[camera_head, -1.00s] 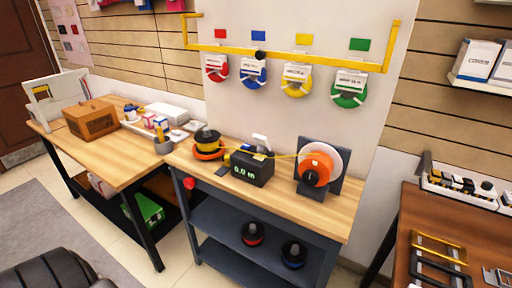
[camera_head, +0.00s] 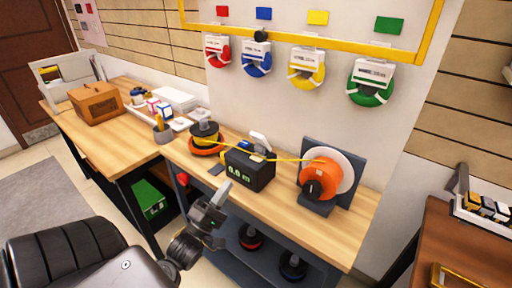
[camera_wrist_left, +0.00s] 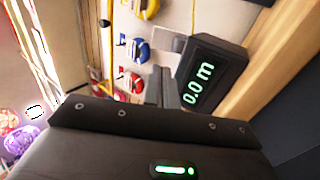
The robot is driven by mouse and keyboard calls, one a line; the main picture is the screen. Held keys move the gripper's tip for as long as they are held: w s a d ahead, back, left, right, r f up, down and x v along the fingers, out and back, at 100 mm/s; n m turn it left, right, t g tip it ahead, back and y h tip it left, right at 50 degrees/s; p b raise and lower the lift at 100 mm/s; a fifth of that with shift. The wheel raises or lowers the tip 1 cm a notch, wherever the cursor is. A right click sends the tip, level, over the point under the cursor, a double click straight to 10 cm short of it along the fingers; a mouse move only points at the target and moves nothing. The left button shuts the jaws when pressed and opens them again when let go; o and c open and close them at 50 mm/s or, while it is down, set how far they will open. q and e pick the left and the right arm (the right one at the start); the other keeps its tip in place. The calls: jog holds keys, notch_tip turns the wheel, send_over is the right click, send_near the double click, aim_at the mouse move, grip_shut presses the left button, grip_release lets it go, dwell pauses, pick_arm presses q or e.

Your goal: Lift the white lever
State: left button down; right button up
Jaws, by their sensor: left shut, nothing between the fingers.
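The white lever (camera_head: 259,138) sticks up from the top of a black length meter (camera_head: 248,170) on the wooden workbench. The meter's green display reads 0.0 m, and a yellow filament runs across it. In the left wrist view the meter (camera_wrist_left: 208,72) lies at the right, turned sideways, with a grey-white part beside it that may be the lever. My left gripper (camera_head: 224,190) is shut and empty, in front of and slightly left of the meter, apart from it. Its fingers (camera_wrist_left: 165,78) point toward the meter side in the wrist view. My right gripper is not in view.
An orange spool (camera_head: 321,182) on a stand is right of the meter. Several coloured spools (camera_head: 306,67) hang on the wall under a yellow bar (camera_head: 330,47). The front of the bench top is mostly clear.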

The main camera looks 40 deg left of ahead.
aim_at(256, 139)
pick_arm(q)
jog(key=shift+s+r, duration=0.15)
jog(key=shift+r, duration=0.1)
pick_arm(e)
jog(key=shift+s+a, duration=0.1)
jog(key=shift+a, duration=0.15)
pick_arm(q)
jog(key=shift+a, duration=0.1)
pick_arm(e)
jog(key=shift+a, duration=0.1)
pick_arm(q)
jog(key=shift+r, duration=0.1)
